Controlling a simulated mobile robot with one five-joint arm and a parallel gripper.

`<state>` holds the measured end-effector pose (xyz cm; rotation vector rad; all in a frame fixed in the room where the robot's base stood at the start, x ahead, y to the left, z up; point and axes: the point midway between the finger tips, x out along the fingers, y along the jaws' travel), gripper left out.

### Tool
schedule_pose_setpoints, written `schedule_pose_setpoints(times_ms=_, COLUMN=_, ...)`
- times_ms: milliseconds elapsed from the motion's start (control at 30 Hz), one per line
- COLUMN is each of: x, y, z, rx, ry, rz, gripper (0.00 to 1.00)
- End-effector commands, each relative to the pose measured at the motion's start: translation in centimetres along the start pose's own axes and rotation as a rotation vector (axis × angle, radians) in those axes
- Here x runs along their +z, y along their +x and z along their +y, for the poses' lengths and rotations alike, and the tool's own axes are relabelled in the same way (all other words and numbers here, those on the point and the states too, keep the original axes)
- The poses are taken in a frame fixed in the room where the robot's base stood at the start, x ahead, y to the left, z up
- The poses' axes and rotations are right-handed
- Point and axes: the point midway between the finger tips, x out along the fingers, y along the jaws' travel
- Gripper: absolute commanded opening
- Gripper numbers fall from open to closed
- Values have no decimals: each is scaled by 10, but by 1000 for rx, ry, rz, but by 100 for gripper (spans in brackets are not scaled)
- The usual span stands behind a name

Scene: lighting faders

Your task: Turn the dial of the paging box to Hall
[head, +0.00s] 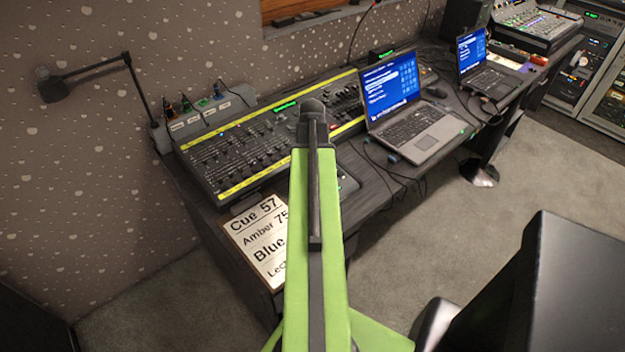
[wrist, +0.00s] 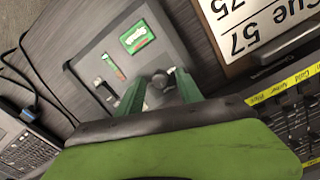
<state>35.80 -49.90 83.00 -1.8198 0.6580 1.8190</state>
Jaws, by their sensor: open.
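The paging box (wrist: 122,73) is a grey panel on the dark desk in the wrist view. It carries a small green-and-white display or label, a green strip and a few small controls. A dark round knob (wrist: 160,80), which looks like its dial, sits near the panel's right part. My gripper (wrist: 162,75) is open, with its two green fingertips on either side of the knob. I cannot tell whether they touch it or hover above it. The dial's pointer and any Hall mark are not readable. In the head view my arm hides most of the box (head: 347,186).
A cue sign (head: 258,242) lies left of my arm on the desk. A fader console (head: 262,140) with yellow strips stands behind. A laptop (head: 415,125) is to the right, with cables on the desk. A black object (head: 570,290) fills the lower right.

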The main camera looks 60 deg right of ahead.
Motion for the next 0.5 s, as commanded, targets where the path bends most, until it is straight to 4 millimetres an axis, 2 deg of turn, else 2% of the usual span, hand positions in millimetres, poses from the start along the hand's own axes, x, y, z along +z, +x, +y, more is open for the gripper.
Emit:
schedule_pose_setpoints(times_ms=133, x=0, y=-2, z=0, rx=0, ry=0, rz=0, gripper=43)
schedule_pose_setpoints(times_ms=433, x=0, y=-2, z=1, rx=0, ry=1, rz=0, gripper=4)
schedule_pose_setpoints(times_ms=500, x=0, y=-2, z=1, rx=0, ry=1, rz=0, gripper=0)
